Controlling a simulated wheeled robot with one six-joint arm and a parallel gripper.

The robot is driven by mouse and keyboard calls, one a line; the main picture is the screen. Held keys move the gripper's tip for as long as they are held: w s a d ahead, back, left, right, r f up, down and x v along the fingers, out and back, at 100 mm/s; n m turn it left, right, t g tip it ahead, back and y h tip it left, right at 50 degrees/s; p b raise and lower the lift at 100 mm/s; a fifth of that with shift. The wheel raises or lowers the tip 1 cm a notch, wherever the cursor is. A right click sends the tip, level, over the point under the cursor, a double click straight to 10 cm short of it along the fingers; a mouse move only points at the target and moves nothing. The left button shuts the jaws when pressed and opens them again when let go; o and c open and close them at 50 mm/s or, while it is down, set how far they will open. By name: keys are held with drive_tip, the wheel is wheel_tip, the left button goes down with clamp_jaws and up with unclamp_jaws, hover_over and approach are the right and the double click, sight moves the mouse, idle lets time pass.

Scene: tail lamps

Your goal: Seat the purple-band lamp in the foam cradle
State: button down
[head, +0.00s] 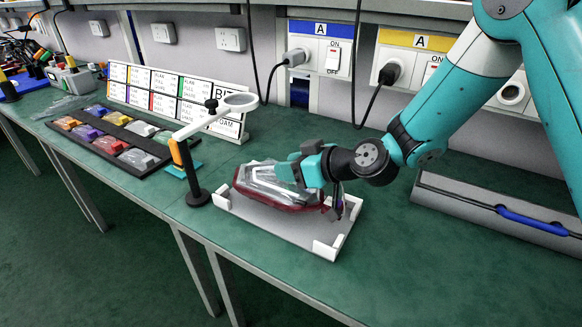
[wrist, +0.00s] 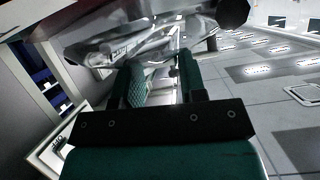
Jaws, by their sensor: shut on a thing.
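My gripper (head: 292,172) is shut on a tail lamp (head: 275,190) with a red lower edge and a clear, plastic-looking upper side. The lamp is over a pale grey tray with white corner blocks (head: 290,228), which may be the foam cradle. I cannot tell whether it touches the tray floor. In the wrist view, my two green fingers (wrist: 160,78) reach the clear, shiny lamp (wrist: 130,42) at the top.
A stand with a ring-shaped head (head: 240,102) rises just left of the tray. A black tray (head: 88,148) of small coloured pieces and a labelled board (head: 170,90) are farther left. The front bench edge is close to the tray.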

drive_tip(key=shift+f, duration=0.1)
drive_tip(key=shift+f+b, duration=0.55)
drive_tip(key=shift+b, duration=0.2)
drive_tip(key=c, duration=0.6)
unclamp_jaws()
drive_tip(key=b+v, duration=0.1)
drive_tip(key=v, duration=1.6)
drive_tip(key=shift+d+b, duration=0.2)
drive_tip(key=shift+b, duration=0.2)
drive_tip(key=shift+s+r, duration=0.1)
drive_tip(key=shift+s, duration=0.05)
